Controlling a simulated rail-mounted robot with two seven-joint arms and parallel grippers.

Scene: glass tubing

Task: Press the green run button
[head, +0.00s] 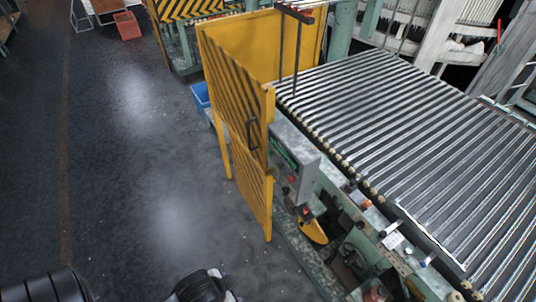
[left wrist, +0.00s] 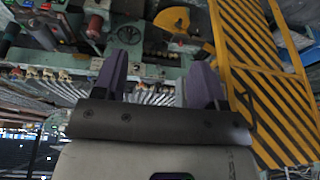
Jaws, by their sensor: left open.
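A grey control box (head: 295,158) is fixed to the side of the roller conveyor, beside the yellow gate. It has a green strip on its face and small dark and red controls below, too small to tell apart. My right gripper is not in view.
A yellow gate with black stripes (head: 235,105) stands left of the box; it also shows in the left wrist view (left wrist: 262,80). The roller conveyor (head: 400,130) fills the right. A blue bin (head: 200,96) stands behind the gate. The dark floor (head: 130,180) at left is clear.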

